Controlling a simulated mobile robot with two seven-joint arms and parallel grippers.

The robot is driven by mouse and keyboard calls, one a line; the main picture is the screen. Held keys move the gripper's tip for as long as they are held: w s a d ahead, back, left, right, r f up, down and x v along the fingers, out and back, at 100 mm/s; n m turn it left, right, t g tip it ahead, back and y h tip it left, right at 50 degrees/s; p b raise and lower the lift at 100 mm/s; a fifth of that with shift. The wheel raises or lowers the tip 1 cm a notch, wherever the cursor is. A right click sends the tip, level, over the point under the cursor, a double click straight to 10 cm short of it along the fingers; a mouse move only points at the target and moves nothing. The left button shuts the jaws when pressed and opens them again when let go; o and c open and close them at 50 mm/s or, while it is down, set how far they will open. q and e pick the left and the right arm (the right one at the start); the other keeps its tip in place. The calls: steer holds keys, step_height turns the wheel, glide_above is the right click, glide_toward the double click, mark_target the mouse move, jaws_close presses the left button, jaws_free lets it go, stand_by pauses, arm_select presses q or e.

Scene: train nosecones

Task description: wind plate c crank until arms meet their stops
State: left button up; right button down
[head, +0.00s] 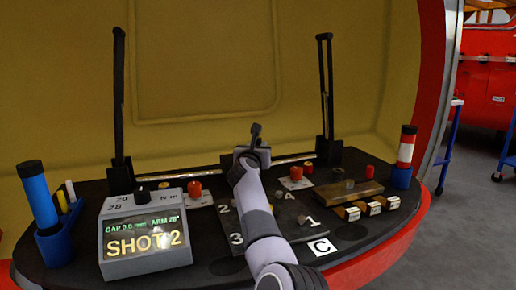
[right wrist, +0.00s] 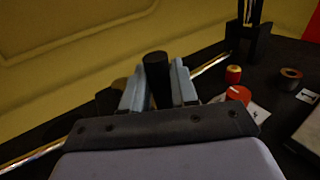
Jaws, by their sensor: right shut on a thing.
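In the head view my right arm reaches up the middle, and its gripper (head: 254,150) is at the crank (head: 256,130) behind plate C. In the right wrist view the gripper (right wrist: 157,85) is shut on the dark crank knob (right wrist: 157,72), with a finger on each side of it. Two black upright arms, left (head: 120,110) and right (head: 325,100), stand behind the plate, joined by a metal rod (head: 205,171). Plate C (head: 287,222) is dark, with numbers 1 to 4 and a C label, partly hidden by my arm. My left gripper is out of view.
A grey readout box (head: 146,238) at the front left shows "GAP 0.0 mm", "ARM 28°" and "SHOT 2". Red knobs (head: 194,189) stand nearby. A wooden block (head: 345,193) and brass blocks (head: 374,208) lie right. Blue (head: 37,195) and red-white (head: 406,147) cylinders stand at the sides.

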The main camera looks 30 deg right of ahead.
steer(key=shift+w+a+r, duration=0.25)
steer(key=shift+a, duration=0.35)
steer(key=c, duration=1)
jaws_free()
steer(key=shift+w+a+f, duration=0.1)
steer(key=shift+w, duration=0.05)
steer(key=shift+s+d+f, duration=0.1)
steer(key=shift+s+d, duration=0.1)
steer(key=shift+d, duration=0.15)
